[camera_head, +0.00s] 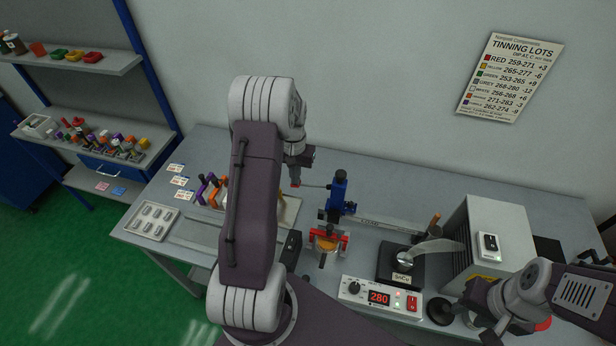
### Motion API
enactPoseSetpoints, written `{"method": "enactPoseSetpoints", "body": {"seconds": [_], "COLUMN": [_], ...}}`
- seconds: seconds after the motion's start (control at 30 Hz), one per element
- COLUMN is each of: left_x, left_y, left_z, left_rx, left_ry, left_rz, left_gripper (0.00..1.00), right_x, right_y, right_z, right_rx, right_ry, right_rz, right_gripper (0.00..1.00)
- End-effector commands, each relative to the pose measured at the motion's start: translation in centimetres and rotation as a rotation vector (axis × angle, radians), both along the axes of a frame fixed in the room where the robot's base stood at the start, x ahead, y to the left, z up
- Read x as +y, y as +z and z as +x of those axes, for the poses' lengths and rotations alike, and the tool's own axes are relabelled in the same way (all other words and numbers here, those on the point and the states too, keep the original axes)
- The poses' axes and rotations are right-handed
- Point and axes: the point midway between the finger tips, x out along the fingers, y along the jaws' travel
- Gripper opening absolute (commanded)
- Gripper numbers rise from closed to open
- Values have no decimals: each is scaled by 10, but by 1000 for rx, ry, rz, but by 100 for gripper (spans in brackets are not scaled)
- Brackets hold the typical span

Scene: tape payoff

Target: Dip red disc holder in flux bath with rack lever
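The blue rack stand (338,190) stands upright on the bench, with a thin lever reaching left to a red knob (295,183). My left gripper (298,172) points down at the knob; whether its fingers touch or grip it is too small to tell. A red holder (344,241) sits low at the front of the stand, with an orange-brown disc or bath (325,243) beside it. I cannot tell whether the holder is dipped. My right arm (530,285) is at the lower right; its fingers are not clearly seen.
A controller (380,298) reading 280 stands at the front. A black solder pot unit (402,265) and a grey box (490,240) are to the right. Purple and orange holders (212,188) and a tray (152,221) lie left. My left arm hides part of the bench.

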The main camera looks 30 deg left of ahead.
Motion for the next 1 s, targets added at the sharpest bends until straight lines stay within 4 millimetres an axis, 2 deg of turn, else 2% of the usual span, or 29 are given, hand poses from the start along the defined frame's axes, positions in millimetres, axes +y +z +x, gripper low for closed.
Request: {"method": "enactPoseSetpoints", "body": {"seconds": [1.0], "left_x": [0], "left_y": [78], "left_z": [0], "left_rx": [0], "left_ry": [0], "left_rz": [0], "left_gripper": [0], "right_x": [0], "right_y": [67], "right_z": [0], "right_rx": [0], "right_ry": [0], "right_rz": [0], "right_gripper": [36]}}
